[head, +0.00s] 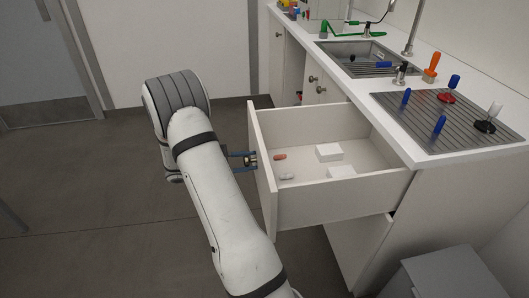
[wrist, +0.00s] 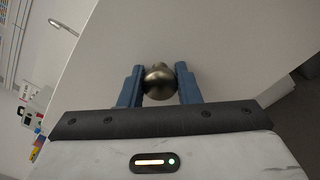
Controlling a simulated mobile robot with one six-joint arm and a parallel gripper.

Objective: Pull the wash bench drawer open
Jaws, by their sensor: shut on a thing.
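The wash bench drawer (head: 330,205) is white and stands far out from the bench in the head view. Two white blocks and two small oblong items, one reddish and one pale, lie inside it. My gripper (head: 243,160) is at the outer side of the drawer front. In the wrist view my gripper (wrist: 160,86) has its two blue fingers on either side of the round metal drawer knob (wrist: 158,82), shut on it. The drawer front (wrist: 215,40) fills much of that view behind the knob.
The white bench top (head: 360,100) has a sink (head: 352,60) and a ribbed drainer (head: 450,118) with blue, red and black-based tools. A grey box (head: 440,275) stands at lower right. Grey floor lies clear at left.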

